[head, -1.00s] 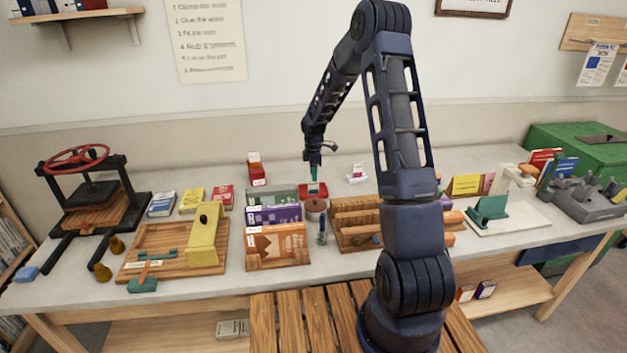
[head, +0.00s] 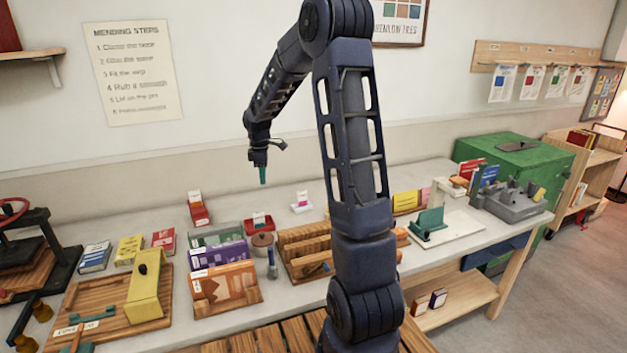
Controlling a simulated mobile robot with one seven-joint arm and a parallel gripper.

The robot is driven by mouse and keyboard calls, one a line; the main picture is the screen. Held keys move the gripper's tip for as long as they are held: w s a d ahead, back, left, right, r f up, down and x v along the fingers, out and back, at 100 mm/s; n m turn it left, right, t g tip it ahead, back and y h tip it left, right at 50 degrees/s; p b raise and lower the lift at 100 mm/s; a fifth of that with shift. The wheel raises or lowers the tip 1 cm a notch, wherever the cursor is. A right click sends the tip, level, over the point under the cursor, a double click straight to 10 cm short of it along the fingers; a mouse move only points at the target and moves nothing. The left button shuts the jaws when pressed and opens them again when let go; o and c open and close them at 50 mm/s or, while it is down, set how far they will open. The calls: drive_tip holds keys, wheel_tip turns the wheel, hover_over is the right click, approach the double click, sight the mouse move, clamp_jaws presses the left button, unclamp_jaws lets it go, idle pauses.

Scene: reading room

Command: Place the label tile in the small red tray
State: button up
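The small red tray (head: 249,228) sits toward the back of the bench, just behind a round brown pot. A small pale piece (head: 258,217) shows in it, possibly the label tile; it is too small to be sure. My gripper (head: 263,175), with teal fingertips, hangs pointing down in the air above the tray, clear of it. The fingers appear as one narrow strip, so their opening cannot be made out. No held object is visible.
Orange and purple boxes (head: 224,287) stand in front of the tray. A slotted wooden rack (head: 305,246) is to its right, a red holder (head: 198,210) to its left. A small white stand (head: 302,204) with a pink piece is behind right.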

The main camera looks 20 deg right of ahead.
drive_tip(key=s+d+r+m+t, duration=0.1)
drive_tip(key=s+d+r+m, duration=0.35)
drive_tip(key=s, duration=0.85)
drive_tip(key=s+d+r+m+t, duration=0.2)
drive_tip(key=s+r+m, duration=0.4)
drive_tip(key=s+r, duration=0.55)
drive_tip(key=s+d+f+m, duration=0.1)
drive_tip(key=s+m, duration=0.3)
drive_tip(key=s, duration=0.8)
drive_tip(key=shift+s+f+t, duration=0.15)
drive_tip(key=shift+f+t, duration=0.25)
drive_tip(key=shift+f, duration=0.1)
